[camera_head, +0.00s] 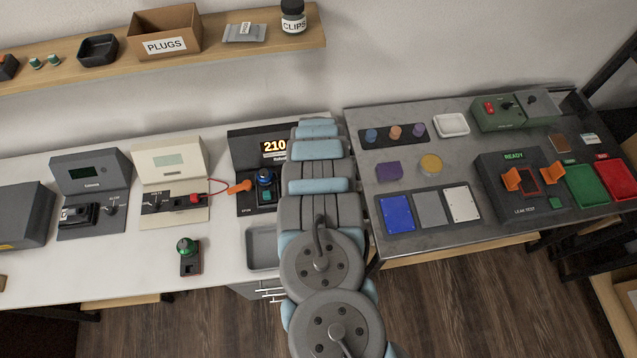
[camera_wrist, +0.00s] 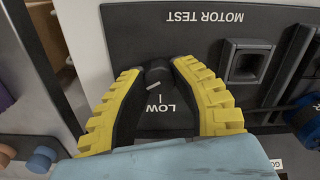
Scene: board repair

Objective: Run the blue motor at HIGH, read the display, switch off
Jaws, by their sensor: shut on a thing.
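The motor test station (camera_head: 245,149) stands at the right end of the white bench, its lit orange display reading "210", with my arm covering the station's right side. The blue motor (camera_head: 264,178) sits on this station. It also shows, cut off, at the right edge of the wrist view (camera_wrist: 304,112). In the wrist view my gripper (camera_wrist: 157,70) is shut on a dark knob (camera_wrist: 156,74) on the "MOTOR TEST" panel. A white mark on the knob is slanted, and a "LOW" label (camera_wrist: 160,108) with a tick lies beside it. The HIGH label is not visible.
An orange handle (camera_head: 240,187) is at the station's left. A green-topped device (camera_head: 188,256) and a grey tray (camera_head: 262,248) are at the bench front. The grey leak-test table (camera_head: 375,240) stands at right.

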